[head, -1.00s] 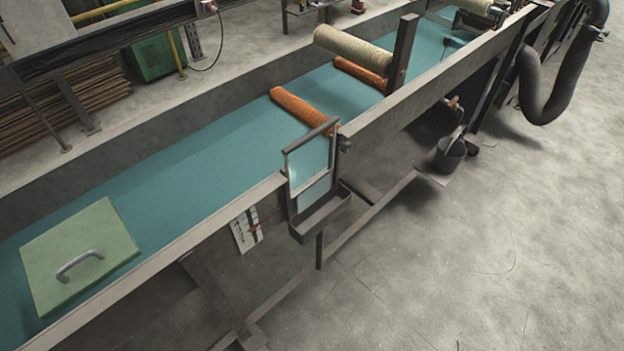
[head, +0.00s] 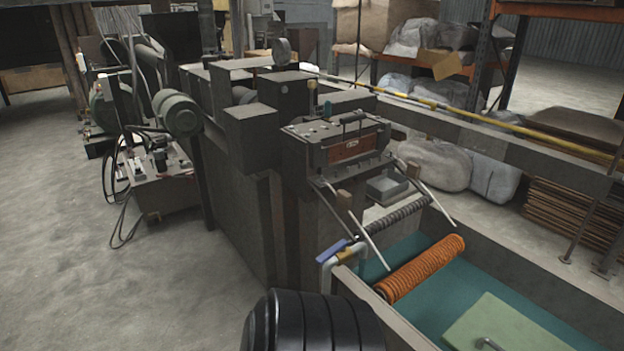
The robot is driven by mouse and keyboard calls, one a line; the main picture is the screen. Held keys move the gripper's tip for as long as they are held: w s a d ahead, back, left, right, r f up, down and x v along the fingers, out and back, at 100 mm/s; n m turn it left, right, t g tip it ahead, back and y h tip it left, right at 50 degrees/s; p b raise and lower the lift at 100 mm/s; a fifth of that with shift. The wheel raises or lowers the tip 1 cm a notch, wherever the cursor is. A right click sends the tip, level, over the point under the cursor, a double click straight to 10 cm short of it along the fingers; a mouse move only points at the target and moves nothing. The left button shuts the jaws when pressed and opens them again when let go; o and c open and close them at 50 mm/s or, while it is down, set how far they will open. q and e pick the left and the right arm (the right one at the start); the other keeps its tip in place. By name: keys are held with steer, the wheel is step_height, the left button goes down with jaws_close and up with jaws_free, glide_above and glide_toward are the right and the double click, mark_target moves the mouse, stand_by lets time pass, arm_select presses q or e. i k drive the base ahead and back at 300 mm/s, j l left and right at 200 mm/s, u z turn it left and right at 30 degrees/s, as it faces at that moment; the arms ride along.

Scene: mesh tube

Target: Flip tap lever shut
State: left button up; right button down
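The tap lever (head: 332,251) is a flat blue handle on a pale bent pipe with a brass-coloured body (head: 352,254), at the near corner of the long water tank in the head view. The lever lies out to the left of the tap body, roughly level. I cannot tell for certain from here whether the valve is open or shut. Neither of my grippers shows in the view, and nothing of mine is seen touching the lever.
The tank holds teal liquid, an orange ribbed roller (head: 420,267) and a green lid (head: 510,338). A dark machine (head: 255,150) stands behind the tap. The concrete floor (head: 95,270) at left is clear.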

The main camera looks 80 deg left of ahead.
mark_target(341, 244)
steer(key=u, duration=2.3)
